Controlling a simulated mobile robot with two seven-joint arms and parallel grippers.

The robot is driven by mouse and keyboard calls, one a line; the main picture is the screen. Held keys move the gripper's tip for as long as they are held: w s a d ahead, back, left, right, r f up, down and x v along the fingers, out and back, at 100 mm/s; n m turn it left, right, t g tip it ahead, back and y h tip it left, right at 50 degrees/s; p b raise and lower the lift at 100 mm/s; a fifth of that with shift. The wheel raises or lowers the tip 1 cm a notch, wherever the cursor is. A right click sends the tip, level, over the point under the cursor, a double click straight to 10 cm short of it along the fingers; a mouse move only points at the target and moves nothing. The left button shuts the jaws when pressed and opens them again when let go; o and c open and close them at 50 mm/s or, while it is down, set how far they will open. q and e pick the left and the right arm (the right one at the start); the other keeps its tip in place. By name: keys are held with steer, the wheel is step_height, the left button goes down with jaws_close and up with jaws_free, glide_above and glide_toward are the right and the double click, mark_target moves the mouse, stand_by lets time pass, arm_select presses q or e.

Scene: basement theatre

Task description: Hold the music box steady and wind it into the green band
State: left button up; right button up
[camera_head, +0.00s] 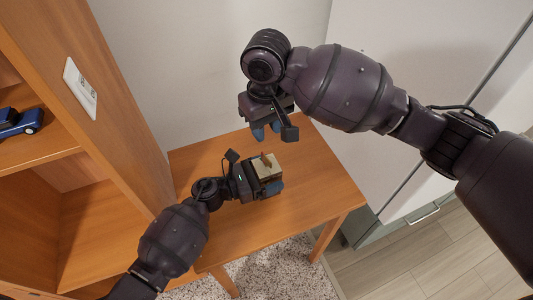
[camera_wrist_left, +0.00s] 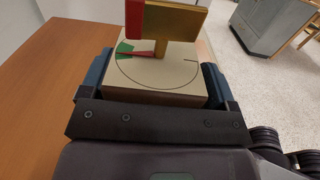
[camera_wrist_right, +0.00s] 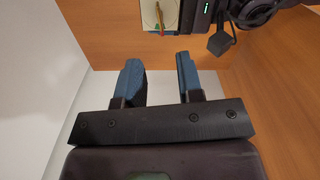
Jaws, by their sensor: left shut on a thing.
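The music box (camera_head: 262,160) is a small block with a cream top, standing on the wooden table. My left gripper (camera_head: 267,174) is shut on it, with blue fingers on two opposite sides. In the left wrist view, the top has a ringed dial with a green band (camera_wrist_left: 124,47) at the left. A thin red wedge (camera_wrist_left: 138,53) lies just beside or over the green edge. A brass key with a red end (camera_wrist_left: 172,20) stands above the dial. My right gripper (camera_head: 266,131) is open and empty, apart from the box, towards the wall, fingers pointing down.
The table (camera_head: 320,180) is otherwise bare. A wooden shelf unit (camera_head: 110,110) with a blue toy car (camera_head: 18,122) stands at the left. A pale wall is behind the table and a white cabinet (camera_head: 400,90) at the right.

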mark_target(267, 158)
step_height(267, 158, down, 11)
stand_by(0.4)
jaws_close()
